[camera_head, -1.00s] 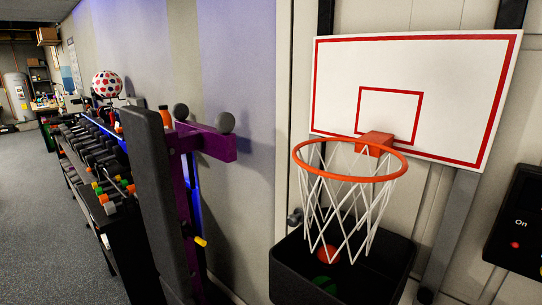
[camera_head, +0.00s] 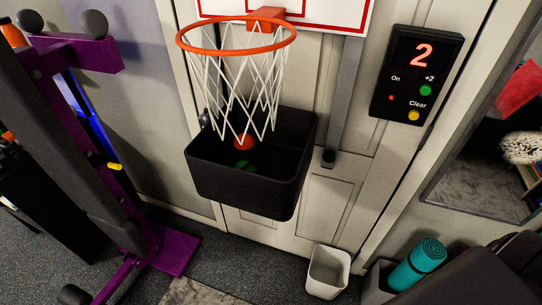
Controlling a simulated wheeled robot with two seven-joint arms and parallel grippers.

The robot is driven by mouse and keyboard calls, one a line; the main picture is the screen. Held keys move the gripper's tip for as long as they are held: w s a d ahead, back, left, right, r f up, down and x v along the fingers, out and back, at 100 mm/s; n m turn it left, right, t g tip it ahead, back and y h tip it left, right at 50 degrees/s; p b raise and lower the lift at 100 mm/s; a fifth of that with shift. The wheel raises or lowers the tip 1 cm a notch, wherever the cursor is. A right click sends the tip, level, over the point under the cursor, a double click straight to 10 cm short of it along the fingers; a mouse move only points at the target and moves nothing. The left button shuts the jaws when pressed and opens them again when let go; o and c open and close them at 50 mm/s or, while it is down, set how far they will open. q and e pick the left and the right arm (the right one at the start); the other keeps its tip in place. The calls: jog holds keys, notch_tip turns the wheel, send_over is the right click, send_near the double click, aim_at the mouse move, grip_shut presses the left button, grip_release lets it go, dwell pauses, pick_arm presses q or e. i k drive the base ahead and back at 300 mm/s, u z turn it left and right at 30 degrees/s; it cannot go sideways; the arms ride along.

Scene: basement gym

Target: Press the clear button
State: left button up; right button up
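The clear button is a small yellow-orange round button (camera_head: 414,116) at the lower right of a black scoreboard panel (camera_head: 400,100) on the wall, under the word "Clear". The panel shows a red "2". A green "+2" button (camera_head: 426,90) sits above the clear button, and a small red light or button (camera_head: 391,98) sits under "On" at the left. Neither of my grippers shows in the head view.
A basketball hoop (camera_head: 240,50) with a white net hangs left of the panel, above a black bin (camera_head: 205,175) holding balls. A purple and black bench frame (camera_head: 178,250) stands at left. A white waste bin (camera_head: 328,272) and a rolled teal mat (camera_head: 416,265) are below. A mirror (camera_head: 470,190) is at right.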

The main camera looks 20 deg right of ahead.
aim_at(412, 114)
jog(key=z, duration=1.6)
